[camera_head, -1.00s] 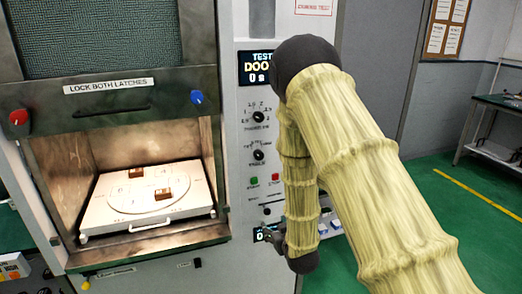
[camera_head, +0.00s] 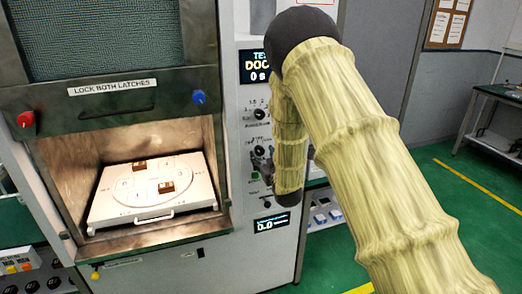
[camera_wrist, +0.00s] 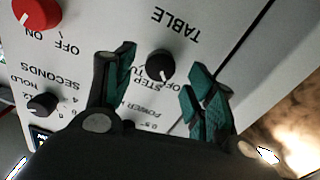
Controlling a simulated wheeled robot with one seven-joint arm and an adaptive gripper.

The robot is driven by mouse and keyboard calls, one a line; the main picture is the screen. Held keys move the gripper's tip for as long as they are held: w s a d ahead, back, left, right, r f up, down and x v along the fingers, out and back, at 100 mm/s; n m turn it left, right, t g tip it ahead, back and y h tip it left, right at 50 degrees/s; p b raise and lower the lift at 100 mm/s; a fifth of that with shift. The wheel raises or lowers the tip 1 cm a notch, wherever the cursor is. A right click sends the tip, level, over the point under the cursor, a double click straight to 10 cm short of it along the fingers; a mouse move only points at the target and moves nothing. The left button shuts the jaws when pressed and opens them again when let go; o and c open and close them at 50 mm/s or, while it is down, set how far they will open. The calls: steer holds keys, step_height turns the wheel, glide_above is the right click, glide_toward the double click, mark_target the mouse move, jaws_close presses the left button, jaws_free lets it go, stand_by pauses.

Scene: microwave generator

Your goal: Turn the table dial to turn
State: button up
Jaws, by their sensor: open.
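The table dial (camera_wrist: 160,65) is a black knob with a white pointer mark, beside the word TABLE, which reads upside down in the wrist view. Its mark points towards the partly hidden OFF label. My gripper (camera_wrist: 161,60) is open, with one teal-padded finger on each side of the dial; I cannot tell whether they touch it. In the head view the dial (camera_head: 260,150) is the lower black knob on the panel. My gripper (camera_head: 262,166) is at the panel just below it, partly hidden by my arm.
The wrist view shows a red knob (camera_wrist: 36,12) and a seconds dial (camera_wrist: 43,103). Another dial (camera_head: 260,115) sits above the table dial. At left is the lit chamber with a white tray (camera_head: 120,212), under a door with red (camera_head: 26,119) and blue (camera_head: 199,97) latch knobs.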

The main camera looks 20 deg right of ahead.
mark_target(261, 152)
steer(key=shift+w+p, duration=0.4)
steer(key=shift+w, duration=1.1)
steer(key=c, duration=1.1)
